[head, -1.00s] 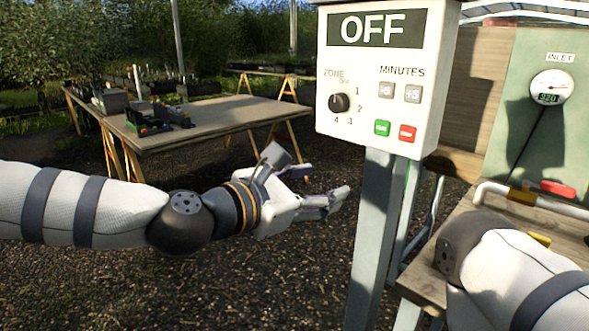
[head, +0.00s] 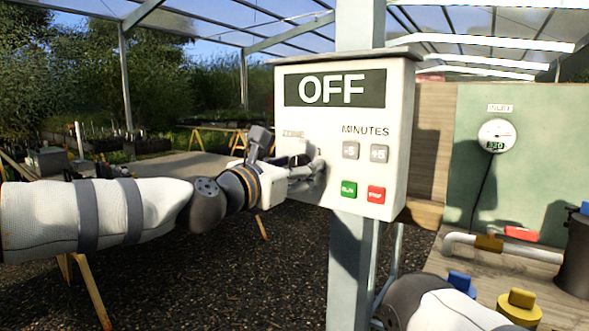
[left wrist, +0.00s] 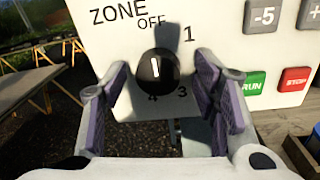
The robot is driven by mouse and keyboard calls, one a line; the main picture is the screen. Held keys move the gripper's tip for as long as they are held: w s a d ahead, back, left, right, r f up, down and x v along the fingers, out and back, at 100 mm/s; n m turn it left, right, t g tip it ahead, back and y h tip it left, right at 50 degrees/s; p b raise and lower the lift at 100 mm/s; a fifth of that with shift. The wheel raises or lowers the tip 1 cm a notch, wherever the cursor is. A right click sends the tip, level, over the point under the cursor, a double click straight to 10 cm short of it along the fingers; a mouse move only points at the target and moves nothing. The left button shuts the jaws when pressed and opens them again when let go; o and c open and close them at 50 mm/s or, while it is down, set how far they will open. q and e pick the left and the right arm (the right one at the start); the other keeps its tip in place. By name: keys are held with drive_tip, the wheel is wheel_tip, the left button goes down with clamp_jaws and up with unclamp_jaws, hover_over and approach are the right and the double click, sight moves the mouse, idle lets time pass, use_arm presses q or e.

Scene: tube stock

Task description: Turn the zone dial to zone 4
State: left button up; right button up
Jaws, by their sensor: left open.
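The control box (head: 397,150) hangs on a post, its display (head: 334,88) reading OFF. The round black zone dial (left wrist: 158,72) shows in the left wrist view, its white mark pointing up, roughly toward OFF. The labels 1, 3 and 4 show around it; 2 is hidden behind a finger. My left gripper (head: 306,173) is open at the lower left of the box face and hides the dial in the head view. In the left wrist view its purple-padded fingers stand on either side of the dial; I cannot tell whether they touch it. My right gripper is out of view.
Minute buttons (head: 350,150), a green RUN button (head: 349,189) and a red STOP button (head: 376,195) are right of the dial. A bench with pipes (head: 500,249) and a gauge (head: 497,135) stands at the right. A wooden table (head: 185,166) is behind my left arm.

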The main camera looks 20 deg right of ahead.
use_arm(q)
drive_tip(key=c, duration=1.2)
drive_tip(key=shift+o, duration=0.2)
